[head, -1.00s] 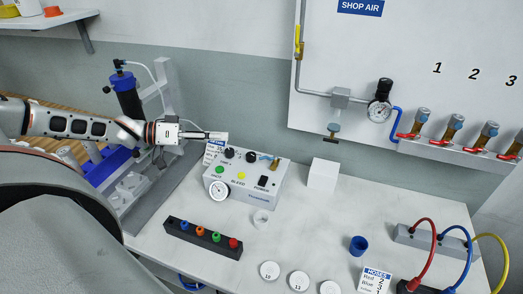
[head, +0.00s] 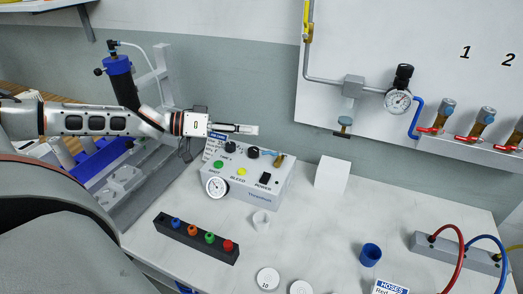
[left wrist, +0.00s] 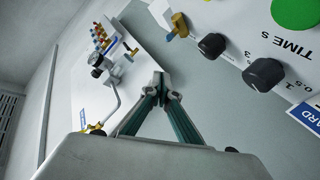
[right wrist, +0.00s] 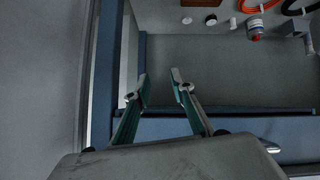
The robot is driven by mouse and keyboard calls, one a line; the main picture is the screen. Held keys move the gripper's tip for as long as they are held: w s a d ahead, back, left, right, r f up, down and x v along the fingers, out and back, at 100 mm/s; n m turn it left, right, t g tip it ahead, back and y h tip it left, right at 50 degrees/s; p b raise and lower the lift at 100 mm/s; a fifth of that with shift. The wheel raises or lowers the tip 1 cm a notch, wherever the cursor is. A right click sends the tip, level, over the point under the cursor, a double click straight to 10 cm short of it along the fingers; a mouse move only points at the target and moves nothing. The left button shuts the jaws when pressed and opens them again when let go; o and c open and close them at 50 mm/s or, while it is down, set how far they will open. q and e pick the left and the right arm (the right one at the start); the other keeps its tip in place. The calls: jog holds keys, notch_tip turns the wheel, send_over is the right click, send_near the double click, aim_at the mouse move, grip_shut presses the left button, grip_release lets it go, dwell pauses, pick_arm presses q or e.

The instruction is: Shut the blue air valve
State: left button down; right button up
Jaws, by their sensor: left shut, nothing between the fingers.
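The control box (head: 262,196) stands on the bench, with dials, green and yellow buttons and a black power switch. At its back right is a brass valve (head: 279,161) with a small blue lever (head: 267,153). The left wrist view shows the blue lever (left wrist: 170,36) and brass body (left wrist: 180,24) near the top, beyond the fingertips and apart from them. My left gripper (head: 256,130) is shut and empty, behind and above the box's back edge, pointing right. My right gripper (right wrist: 160,82) is open and empty, away from the bench, and shows only in its wrist view.
A white block (head: 332,176) stands right of the box. A pipe with a gauge (head: 397,101) and a regulator runs along the wall panel. A dark rack (head: 196,238) with coloured knobs, a white ring (head: 261,221) and a blue cup (head: 371,255) are in front.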

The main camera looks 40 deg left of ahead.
aim_at(272, 153)
pick_arm(q)
jog(key=shift+w+d+f+b, duration=0.6)
jog(key=shift+d+f+b, duration=0.05)
jog(key=shift+d+f, duration=0.05)
jog(key=shift+s+d+f+p, duration=0.2)
jog(key=shift+d+p, duration=0.15)
jog(key=shift+s+d+f, duration=0.25)
jog(key=shift+s+f, duration=0.2)
jog(key=shift+f, duration=0.05)
jog(key=shift+d+f, duration=0.15)
jog(key=shift+f, duration=0.25)
pick_arm(e)
jog(key=shift+w+a+r, duration=0.2)
jog(key=shift+w+r, duration=0.05)
jog(key=shift+w, duration=0.15)
jog(key=shift+w+r, duration=0.1)
jog(key=shift+r, duration=0.05)
